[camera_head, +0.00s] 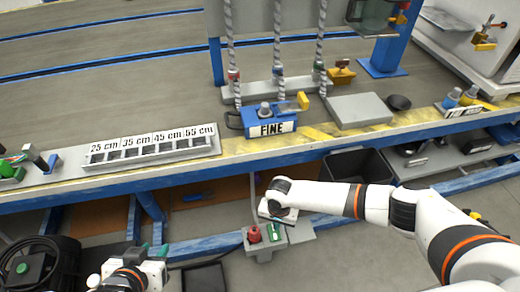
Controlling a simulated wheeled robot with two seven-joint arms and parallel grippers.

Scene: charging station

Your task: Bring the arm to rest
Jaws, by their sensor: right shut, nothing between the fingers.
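My right arm reaches in from the right edge. Its gripper (277,211) hangs below the front edge of the bench, pointing down, just above a small grey box (265,252) with a red knob (254,233) and a green part (273,232). It is shut with nothing in it; I cannot tell whether it touches the box. My left gripper (153,257) is low at the lower left, in front of the bench. Its fingers are too small and partly hidden to tell whether they are open.
The bench (240,156) has a yellow, worn front edge. On it are a grey tray marked in centimetres (153,155), a blue block marked FINE (268,122) and a grey plate (358,109). A black bin (358,168) is below. Blue beams run under the bench.

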